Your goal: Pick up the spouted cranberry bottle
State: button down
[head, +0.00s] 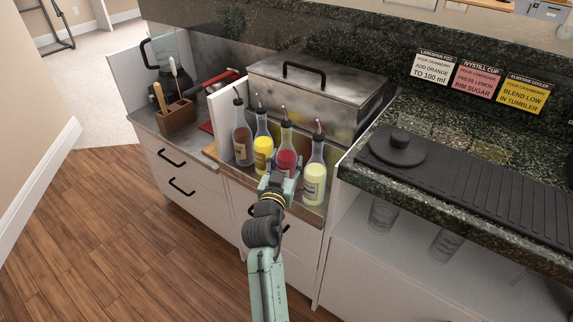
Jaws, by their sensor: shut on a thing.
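The spouted cranberry bottle (287,157) is a clear bottle with red liquid and a dark spout, third from the left in a row of spouted bottles. It looks upright on the low steel counter. My gripper (284,174) is in front of its lower part and shut on it. The fingertips and the base of the bottle are partly hidden, so I cannot tell if it touches the counter.
A pale yellow bottle (315,175) stands close on the right. A yellow bottle (263,144) and an amber bottle (242,139) stand on the left. A steel lidded box (315,90) is behind. A raised granite counter (420,172) lies to the right.

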jog(key=shift+r, duration=0.15)
jog(key=shift+r, duration=0.6)
notch_tip(320, 180, up, 2)
jog(key=shift+r, duration=0.15)
jog(key=b, duration=0.5)
send_near(285, 157)
jog(key=shift+s+a+r, duration=0.65)
jog(key=shift+s+a, duration=0.55)
jog(key=shift+a, duration=1.1)
jog(key=shift+r, duration=0.15)
notch_tip(285, 157, up, 6)
jog(key=p, duration=0.5)
